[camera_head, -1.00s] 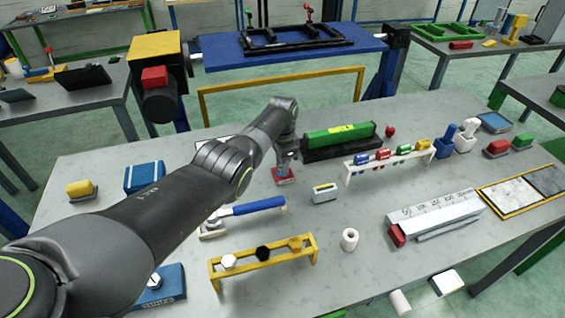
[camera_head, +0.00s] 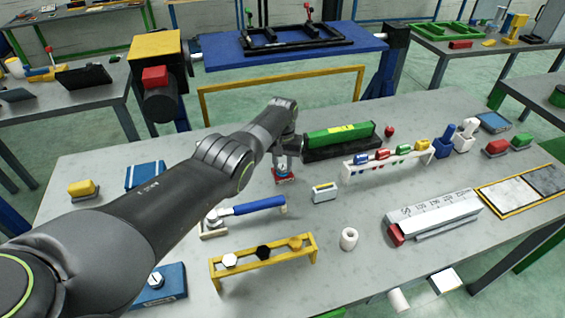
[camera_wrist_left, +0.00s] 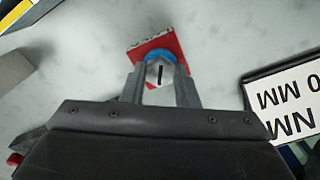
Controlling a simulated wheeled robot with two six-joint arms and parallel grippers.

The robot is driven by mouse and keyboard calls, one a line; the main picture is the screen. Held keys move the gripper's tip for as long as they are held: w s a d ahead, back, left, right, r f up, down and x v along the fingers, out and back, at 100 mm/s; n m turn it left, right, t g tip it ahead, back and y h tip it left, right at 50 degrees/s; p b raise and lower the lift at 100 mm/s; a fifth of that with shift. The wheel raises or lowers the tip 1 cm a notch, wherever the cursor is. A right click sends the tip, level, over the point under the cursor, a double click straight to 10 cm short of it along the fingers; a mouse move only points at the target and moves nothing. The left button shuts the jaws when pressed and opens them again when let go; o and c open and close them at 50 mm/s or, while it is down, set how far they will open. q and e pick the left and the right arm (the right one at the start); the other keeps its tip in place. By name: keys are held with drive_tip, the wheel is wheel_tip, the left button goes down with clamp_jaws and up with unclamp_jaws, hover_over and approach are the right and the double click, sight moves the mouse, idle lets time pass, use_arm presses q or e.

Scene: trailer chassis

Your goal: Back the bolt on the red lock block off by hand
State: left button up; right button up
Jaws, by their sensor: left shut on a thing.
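The red lock block (camera_head: 284,180) lies on the grey bench, below the end of my left arm. The left wrist view shows its red plate (camera_wrist_left: 146,49) under the fingertips. The bolt (camera_wrist_left: 159,74) has a pale head with a dark line and a blue ring around it. My left gripper (camera_head: 284,166) points down over the block and is shut on the bolt, with one finger on each side in the left wrist view (camera_wrist_left: 160,80). The fingers hide part of the bolt and block. My right gripper is not in view.
A blue-handled tool (camera_head: 252,207) lies in front of the block. A small grey-white block (camera_head: 324,193) stands to its right. A green-topped black box (camera_head: 340,142) is behind. A yellow rack (camera_head: 264,265) with several knobs stands nearer. Open bench lies right of centre.

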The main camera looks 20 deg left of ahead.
use_arm(q)
drive_tip(key=n, duration=0.4)
drive_tip(key=shift+s+d+f+n, duration=0.1)
drive_tip(key=shift+s+f+n, duration=0.2)
drive_tip(key=shift+f, duration=0.1)
drive_tip(key=n, duration=0.3)
drive_tip(key=shift+n, duration=0.4)
drive_tip(key=n, duration=0.3)
drive_tip(key=shift+n, duration=2.1)
drive_tip(key=o, duration=1)
drive_tip(key=shift+w, duration=0.3)
drive_tip(key=shift+r, duration=0.15)
